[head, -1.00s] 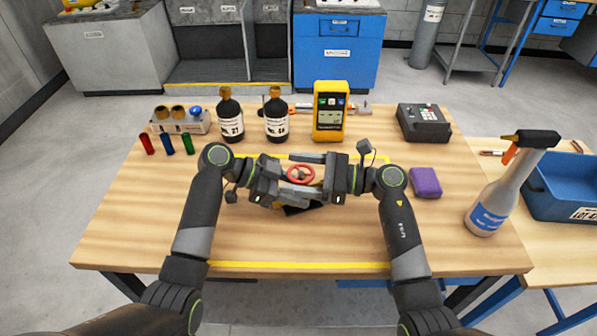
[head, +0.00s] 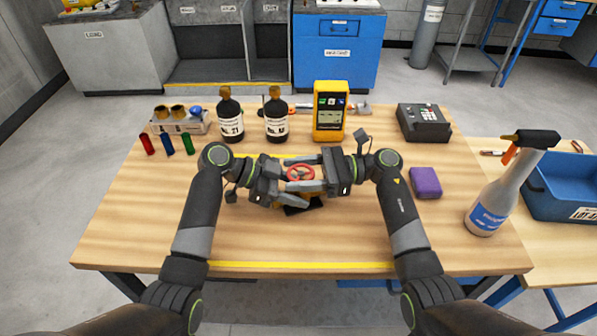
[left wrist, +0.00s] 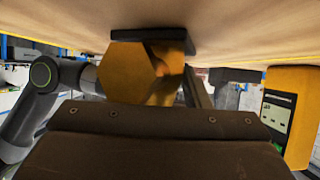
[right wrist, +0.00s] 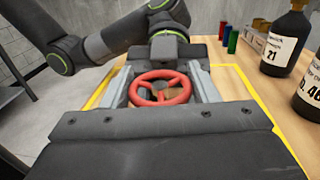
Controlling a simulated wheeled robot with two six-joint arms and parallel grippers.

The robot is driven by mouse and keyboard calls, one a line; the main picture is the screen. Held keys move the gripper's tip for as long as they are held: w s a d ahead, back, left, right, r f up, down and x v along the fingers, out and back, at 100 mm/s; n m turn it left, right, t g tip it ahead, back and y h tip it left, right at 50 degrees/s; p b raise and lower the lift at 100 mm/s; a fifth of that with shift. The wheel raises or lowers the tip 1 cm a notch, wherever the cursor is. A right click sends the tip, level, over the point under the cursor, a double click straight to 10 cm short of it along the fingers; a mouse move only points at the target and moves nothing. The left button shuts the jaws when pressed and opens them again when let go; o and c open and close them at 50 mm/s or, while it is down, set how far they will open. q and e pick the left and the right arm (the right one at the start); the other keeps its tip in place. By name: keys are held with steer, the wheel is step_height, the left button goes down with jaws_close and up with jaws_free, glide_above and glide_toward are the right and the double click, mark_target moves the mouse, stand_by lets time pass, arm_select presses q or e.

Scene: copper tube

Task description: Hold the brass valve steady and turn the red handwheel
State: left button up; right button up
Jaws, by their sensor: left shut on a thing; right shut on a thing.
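The red handwheel (head: 300,173) shows at the middle of the table in the head view. In the right wrist view the red handwheel (right wrist: 182,92) lies between the two grey fingers of my right gripper (right wrist: 160,86), which is shut on it. The brass valve body (left wrist: 128,75) fills the upper middle of the left wrist view, with a black base (left wrist: 150,34) against the tabletop. My left gripper (head: 286,196) comes from the left, low at the valve, and is shut on the brass body. Its fingers and my arms hide most of the valve in the head view.
Two dark bottles (head: 231,122) (head: 277,122) and a yellow meter (head: 329,112) stand behind the grippers. A purple block (head: 425,182) and a spray bottle (head: 490,205) are on the right. The table front (head: 300,240) is clear.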

steer(key=shift+f+n+g+h, duration=0.1)
steer(key=shift+n+g+h, duration=0.2)
steer(key=shift+n+g, duration=0.85)
steer(key=shift+m+g, duration=0.25)
steer(key=o, duration=1)
steer(key=v, duration=1.2)
